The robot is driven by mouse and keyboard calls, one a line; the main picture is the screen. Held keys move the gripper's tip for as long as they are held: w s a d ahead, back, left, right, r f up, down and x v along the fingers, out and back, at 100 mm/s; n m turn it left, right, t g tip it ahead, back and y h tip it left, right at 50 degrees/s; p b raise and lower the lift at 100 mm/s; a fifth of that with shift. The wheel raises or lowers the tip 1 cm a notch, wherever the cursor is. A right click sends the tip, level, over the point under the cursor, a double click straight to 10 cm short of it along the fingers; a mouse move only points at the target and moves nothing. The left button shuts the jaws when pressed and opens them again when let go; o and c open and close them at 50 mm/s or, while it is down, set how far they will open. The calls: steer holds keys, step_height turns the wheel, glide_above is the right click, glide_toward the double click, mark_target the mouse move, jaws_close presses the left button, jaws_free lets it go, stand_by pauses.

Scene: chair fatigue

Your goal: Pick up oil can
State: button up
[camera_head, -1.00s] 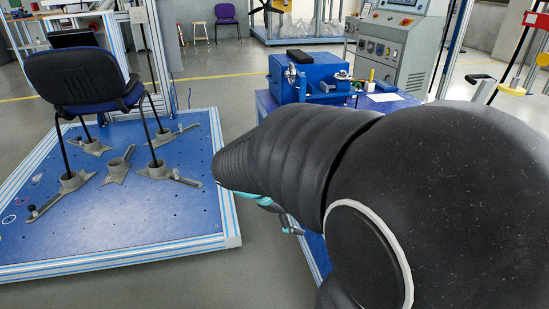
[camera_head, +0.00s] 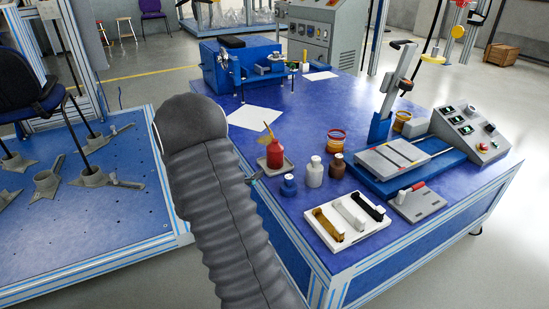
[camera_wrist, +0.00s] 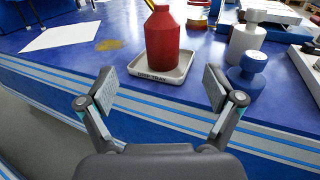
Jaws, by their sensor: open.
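The oil can is a red can with a yellow spout (camera_head: 274,152). It stands upright on a small pale drip tray (camera_head: 262,164) near the left edge of the blue table. In the head view my arm hides most of the gripper; only a small part shows beside the table edge.
A paper sheet (camera_head: 255,119) lies behind the can. A blue platform with a chair is at left.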

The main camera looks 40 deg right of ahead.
mark_target(275, 150)
steer(key=d, duration=1.3)
steer(key=shift+w+d, duration=0.1)
steer(key=shift+w, duration=0.3)
steer(key=shift+r, duration=0.1)
steer(key=c, duration=1.7)
